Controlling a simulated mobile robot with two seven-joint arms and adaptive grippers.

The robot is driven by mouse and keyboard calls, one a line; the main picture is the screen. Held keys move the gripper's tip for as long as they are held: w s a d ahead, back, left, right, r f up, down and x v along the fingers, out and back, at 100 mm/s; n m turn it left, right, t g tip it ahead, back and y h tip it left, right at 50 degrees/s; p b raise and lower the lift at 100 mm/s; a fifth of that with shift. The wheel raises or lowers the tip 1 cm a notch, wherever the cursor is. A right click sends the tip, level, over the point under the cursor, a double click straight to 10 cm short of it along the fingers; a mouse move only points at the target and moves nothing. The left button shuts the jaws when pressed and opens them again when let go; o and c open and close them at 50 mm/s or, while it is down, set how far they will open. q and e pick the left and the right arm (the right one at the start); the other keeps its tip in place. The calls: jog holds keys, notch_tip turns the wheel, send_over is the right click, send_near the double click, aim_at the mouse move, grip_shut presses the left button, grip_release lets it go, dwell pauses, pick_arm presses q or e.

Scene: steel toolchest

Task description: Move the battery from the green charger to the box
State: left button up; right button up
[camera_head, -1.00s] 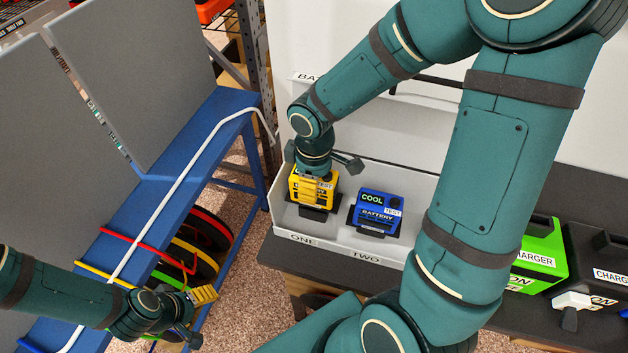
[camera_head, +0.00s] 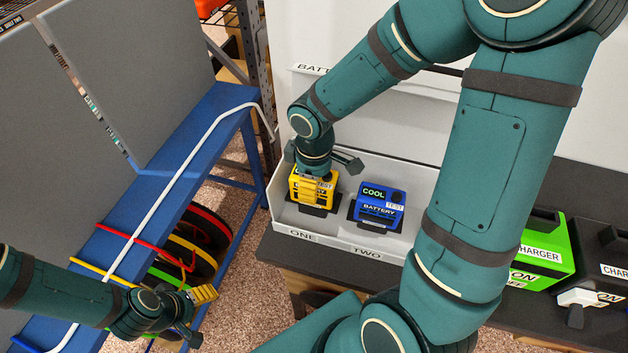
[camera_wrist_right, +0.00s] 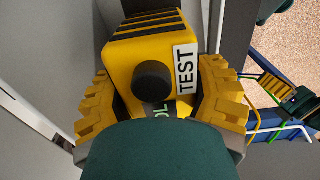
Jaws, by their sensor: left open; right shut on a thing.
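A yellow battery (camera_head: 312,190) with a TEST label stands in the light grey box (camera_head: 335,244), above the ONE label and over a dark base. My right gripper (camera_head: 315,176) comes down from above and is shut on it. In the right wrist view, its yellow ridged fingers (camera_wrist_right: 160,108) sit either side of the yellow battery (camera_wrist_right: 155,58). Whether the battery is fully seated is hidden. The green charger (camera_head: 540,250) is at the right, partly behind my right arm; its battery slot is not clearly visible. My left gripper (camera_head: 203,310) is open and empty at the lower left.
A blue COOL battery (camera_head: 379,206) stands beside the yellow one, above the TWO label. A black charger (camera_head: 605,250) is right of the green one. A blue rack (camera_head: 205,140) with grey panels and coloured hoops is at the left, close to my left arm.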

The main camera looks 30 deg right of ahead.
jog(key=shift+f+b, duration=0.45)
jog(key=shift+f, duration=0.15)
jog(key=o, duration=1.4)
jog(key=shift+o, duration=0.2)
jog(key=shift+r, duration=0.1)
notch_tip(320, 180, up, 12)
